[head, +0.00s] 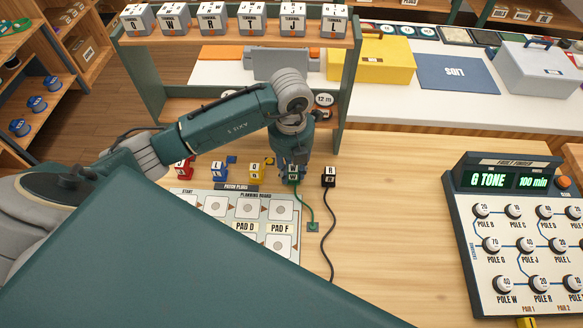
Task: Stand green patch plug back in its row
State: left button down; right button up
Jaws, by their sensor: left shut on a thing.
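The green patch plug (294,179) is in the head view, at the row of plugs behind the planning board. It looks upright, between the yellow plug (256,171) and the black plug (329,179). My left gripper (294,168) points down over it and is shut on it, hiding its top. Whether its base touches the table cannot be told. A green cord (311,210) runs from it to a small green square on the table. The red plug (183,170) and blue plug (217,174) stand farther left. My right gripper is not in view.
The planning board (212,205) lies in front of the plugs, partly hidden. A shelf rack (346,85) with labelled blocks stands behind my left arm. The fault finder console (463,230) is at right. The table between the black cord (325,240) and console is clear.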

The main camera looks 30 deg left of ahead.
aim_at(291, 167)
pick_arm(q)
jog(key=shift+f, duration=0.2)
jog(key=c, duration=1.3)
grip_release()
jog(key=shift+r, duration=0.1)
jog(key=shift+c, duration=0.2)
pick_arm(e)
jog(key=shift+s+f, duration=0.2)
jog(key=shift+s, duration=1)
pick_arm(q)
jog(key=shift+r, duration=0.3)
notch_tip(291, 167, up, 11)
jog(key=shift+f+b, duration=0.1)
jog(key=shift+b, duration=0.8)
jog(key=shift+r, duration=0.45)
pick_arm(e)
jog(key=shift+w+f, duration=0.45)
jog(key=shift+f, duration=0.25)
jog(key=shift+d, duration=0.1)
